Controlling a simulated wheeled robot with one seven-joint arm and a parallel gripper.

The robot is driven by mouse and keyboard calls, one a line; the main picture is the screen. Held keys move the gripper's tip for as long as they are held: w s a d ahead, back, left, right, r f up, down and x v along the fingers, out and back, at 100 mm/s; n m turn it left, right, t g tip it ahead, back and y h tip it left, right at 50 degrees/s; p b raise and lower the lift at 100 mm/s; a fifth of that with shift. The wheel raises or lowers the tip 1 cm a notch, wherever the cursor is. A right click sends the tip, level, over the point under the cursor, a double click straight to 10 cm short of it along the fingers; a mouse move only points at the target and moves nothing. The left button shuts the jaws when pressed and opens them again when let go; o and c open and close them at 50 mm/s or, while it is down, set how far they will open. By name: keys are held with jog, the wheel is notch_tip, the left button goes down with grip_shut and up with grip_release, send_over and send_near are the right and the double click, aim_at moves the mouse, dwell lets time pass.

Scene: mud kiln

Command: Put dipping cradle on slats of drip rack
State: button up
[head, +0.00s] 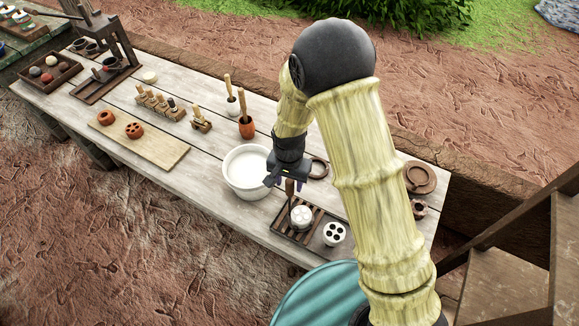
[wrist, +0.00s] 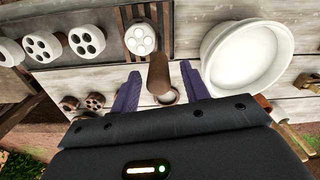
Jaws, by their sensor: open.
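The dipping cradle is a dark upright handle (head: 290,188) with a white pierced piece (head: 301,216) at its foot. The piece appears to rest on the wooden slats of the drip rack (head: 283,228). In the wrist view the handle (wrist: 158,75) rises between the two purple fingers, and the white pierced piece (wrist: 140,38) lies beyond it over the slats of the rack (wrist: 165,18). My gripper (head: 281,181) is open above the rack, its fingers (wrist: 160,84) apart on either side of the handle with gaps showing. The cradle's base is mostly hidden.
A white bowl of pale liquid (head: 247,170) stands close left of my gripper. Another white pierced piece (head: 334,233) sits at the rack's right. Brown rings (head: 420,178) lie farther right. A board with clay pieces (head: 130,137) and several tools occupy the left of the table.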

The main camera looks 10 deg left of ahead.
notch_tip(320, 180, up, 11)
jog(key=b, duration=0.3)
jog(key=shift+s+r, duration=0.15)
jog(key=shift+r, duration=0.05)
dwell(0.5)
jog(key=s+d+r+n+t, duration=0.1)
jog(key=s+d, duration=0.3)
jog(key=d, duration=0.8)
jog(key=s+d+r+n+t, duration=0.1)
jog(key=s+d, duration=0.2)
jog(key=d, duration=0.9)
jog(key=shift+s+r+t, duration=0.3)
jog(key=shift+s+r, duration=0.05)
jog(key=shift+s, duration=0.05)
jog(key=shift+f+b, duration=0.25)
jog(key=shift+b, duration=0.15)
jog(key=shift+a, duration=0.1)
